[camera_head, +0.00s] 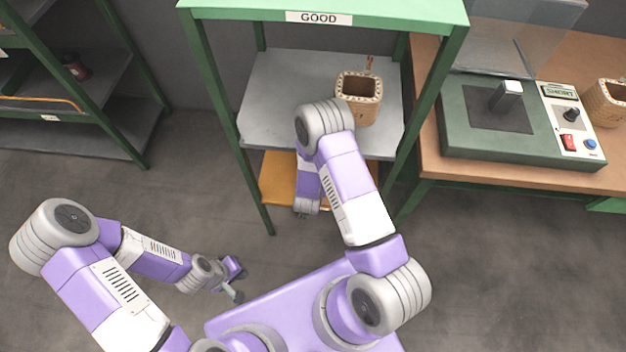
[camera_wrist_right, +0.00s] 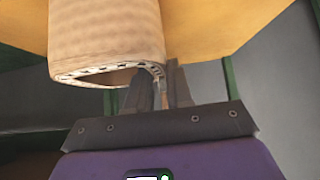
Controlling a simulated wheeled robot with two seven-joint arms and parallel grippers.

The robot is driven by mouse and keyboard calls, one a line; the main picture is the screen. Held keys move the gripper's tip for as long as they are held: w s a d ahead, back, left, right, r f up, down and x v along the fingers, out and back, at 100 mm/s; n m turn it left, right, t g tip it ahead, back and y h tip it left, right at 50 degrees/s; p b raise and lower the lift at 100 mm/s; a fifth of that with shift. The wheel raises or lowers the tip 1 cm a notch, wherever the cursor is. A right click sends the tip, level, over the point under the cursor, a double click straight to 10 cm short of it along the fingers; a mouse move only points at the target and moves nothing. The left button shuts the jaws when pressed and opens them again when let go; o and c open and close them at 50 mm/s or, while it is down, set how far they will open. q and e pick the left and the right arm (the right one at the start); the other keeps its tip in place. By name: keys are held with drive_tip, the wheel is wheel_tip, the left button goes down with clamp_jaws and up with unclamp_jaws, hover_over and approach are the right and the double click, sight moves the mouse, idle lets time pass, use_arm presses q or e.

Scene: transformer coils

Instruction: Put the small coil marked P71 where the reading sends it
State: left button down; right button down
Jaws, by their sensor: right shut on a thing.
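A small tan coil (camera_wrist_right: 108,35) fills the upper left of the right wrist view, with a dark-and-white stitched rim and a hollow middle. My right gripper (camera_wrist_right: 162,80) is shut on its wall at the rim. No P71 mark shows on the visible side. An orange-yellow shelf board (camera_wrist_right: 215,25) lies behind the coil; I cannot tell whether they touch. In the head view, the right gripper and this coil are hidden by the rack and my arm. My left gripper (camera_head: 238,282) is open and empty above the floor.
The green rack marked GOOD (camera_head: 319,18) has a grey upper shelf (camera_head: 285,85) holding another coil (camera_head: 358,98). A dark rack (camera_head: 75,135) stands left; floor between is clear.

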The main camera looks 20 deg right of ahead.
drive_tip(key=shift+r, duration=0.2)
drive_tip(key=shift+f, duration=0.1)
drive_tip(key=c, duration=1)
unclamp_jaws()
drive_tip(key=shift+f, duration=0.1)
drive_tip(key=p+v, duration=0.5)
drive_tip(key=v, duration=0.7)
drive_tip(key=s+a+f+n+g+y, duration=0.35)
drive_tip(key=s+a+g+y, duration=0.45)
drive_tip(key=s, duration=0.4)
drive_tip(key=shift+t+y, duration=0.4)
drive_tip(key=r+p, duration=0.1)
drive_tip(key=r, duration=0.1)
drive_tip(key=r+p, duration=0.2)
drive_tip(key=a+r+p, duration=0.1)
drive_tip(key=r, duration=0.1)
drive_tip(key=shift+s+p, duration=0.15)
drive_tip(key=shift+p, duration=0.25)
